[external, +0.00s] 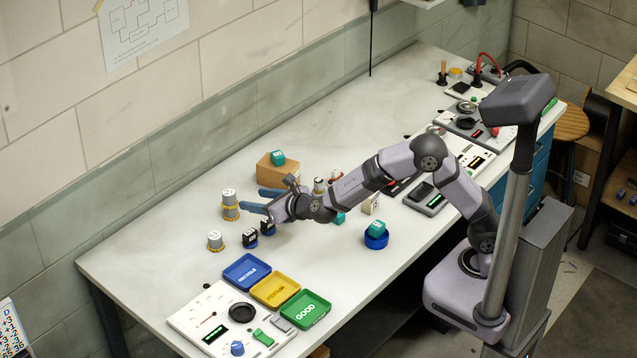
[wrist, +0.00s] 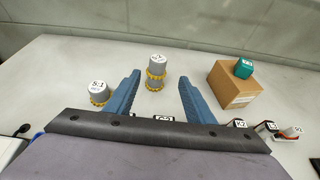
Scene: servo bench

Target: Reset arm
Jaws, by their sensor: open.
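My arm reaches across the white bench from the right in the external view. My gripper (external: 258,201) is level above the bench, its blue fingers pointing left. In the wrist view my gripper (wrist: 160,92) has its two blue fingers wide apart with nothing between them. Beyond the fingertips stands a stack of two grey-and-yellow servo parts (external: 230,205), which shows between the fingers in the wrist view (wrist: 156,72). A single grey part with a yellow base (external: 215,241) stands to its left, marked 5:1 in the wrist view (wrist: 98,92).
A cardboard box (external: 270,172) with a teal cube (external: 278,157) on top stands behind my gripper. Small black parts (external: 249,238) stand below it. Blue (external: 246,271), yellow (external: 275,290) and green (external: 306,309) trays lie at the front. The bench's back left is clear.

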